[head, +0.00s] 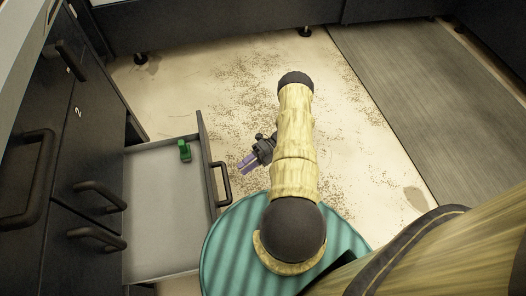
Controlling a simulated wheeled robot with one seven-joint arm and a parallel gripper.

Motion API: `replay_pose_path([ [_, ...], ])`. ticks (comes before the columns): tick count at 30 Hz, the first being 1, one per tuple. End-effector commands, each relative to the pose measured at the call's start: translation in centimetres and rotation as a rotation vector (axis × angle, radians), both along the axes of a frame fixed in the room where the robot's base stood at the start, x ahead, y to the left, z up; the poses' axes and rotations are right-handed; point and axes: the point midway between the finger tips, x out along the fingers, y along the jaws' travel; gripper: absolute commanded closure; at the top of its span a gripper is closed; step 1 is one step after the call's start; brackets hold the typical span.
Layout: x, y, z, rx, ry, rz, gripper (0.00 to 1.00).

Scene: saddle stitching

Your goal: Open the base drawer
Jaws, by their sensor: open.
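The base drawer (155,240) at the lower left is pulled well out of the dark cabinet, and its light grey inside shows. Its front panel (206,150) carries a dark bar handle (223,184) facing right. My gripper (245,164), with purple fingers, is to the right of the handle and points left toward it. It is open, holds nothing, and looks apart from the handle. A small green object (184,151) lies inside the drawer near its far front corner.
The dark cabinet (75,160) at left has several other bar handles (38,165) and a panel marked 2. Speckled light floor (355,130) is free to the right and beyond. A grey mat (430,95) lies at the right.

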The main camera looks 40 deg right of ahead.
Motion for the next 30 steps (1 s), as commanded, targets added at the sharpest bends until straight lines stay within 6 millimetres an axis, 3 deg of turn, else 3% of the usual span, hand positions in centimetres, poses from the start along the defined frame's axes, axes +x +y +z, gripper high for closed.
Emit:
replay_pose_path([
  [6, 0.1, -4.4, 0.8, -0.003, -0.002, -0.001, 0.59],
  [12, 0.1, -7.4, 1.3, -0.001, -0.001, -0.001, 0.59],
  [17, 0.0, -8.3, 1.5, -0.001, 0.000, 0.000, 0.59],
  [30, 0.0, -8.3, 1.5, 0.000, 0.000, 0.000, 0.59],
])
